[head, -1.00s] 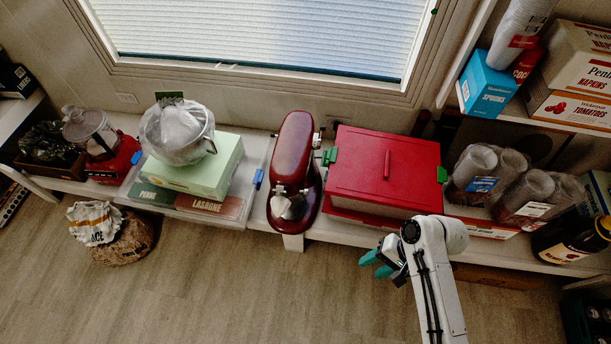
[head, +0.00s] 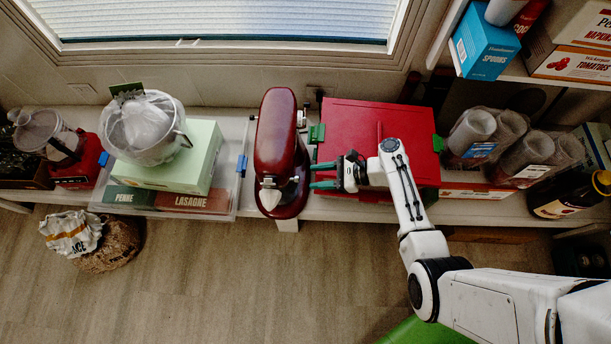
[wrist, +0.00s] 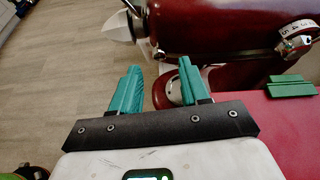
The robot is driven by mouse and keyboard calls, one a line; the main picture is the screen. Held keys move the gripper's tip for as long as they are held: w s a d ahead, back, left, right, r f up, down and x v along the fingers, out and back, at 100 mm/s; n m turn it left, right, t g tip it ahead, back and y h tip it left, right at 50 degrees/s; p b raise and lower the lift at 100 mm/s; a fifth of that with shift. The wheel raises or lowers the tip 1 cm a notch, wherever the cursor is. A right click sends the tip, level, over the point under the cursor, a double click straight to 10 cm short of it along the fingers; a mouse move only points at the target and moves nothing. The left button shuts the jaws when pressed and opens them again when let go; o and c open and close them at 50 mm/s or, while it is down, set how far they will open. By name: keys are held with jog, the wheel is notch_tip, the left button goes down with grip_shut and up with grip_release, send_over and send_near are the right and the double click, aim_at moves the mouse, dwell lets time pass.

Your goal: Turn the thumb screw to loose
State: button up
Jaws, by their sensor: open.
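A dark red stand mixer (head: 281,150) stands on the low shelf, with a pale cone-shaped part (head: 270,197) at its front end. In the wrist view the mixer (wrist: 215,28) fills the upper right, with the pale cone (wrist: 118,28) to its left. A silver dial with a marked band (wrist: 297,37) is on its side. A small dark part (wrist: 131,8) shows by the cone; I cannot tell whether it is the thumb screw. My gripper (head: 315,176) is open and empty, its green fingers pointing left at the mixer's front. In the wrist view my gripper (wrist: 158,75) appears apart from the mixer.
A red lidded box (head: 355,130) with green clips (head: 317,133) stands right of the mixer, under my gripper and forearm. A green box (head: 185,160) with a bagged bowl stands to the left. A window is behind.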

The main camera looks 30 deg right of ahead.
aim_at(294, 179)
jog(key=shift+x, duration=2.15)
grip_shut()
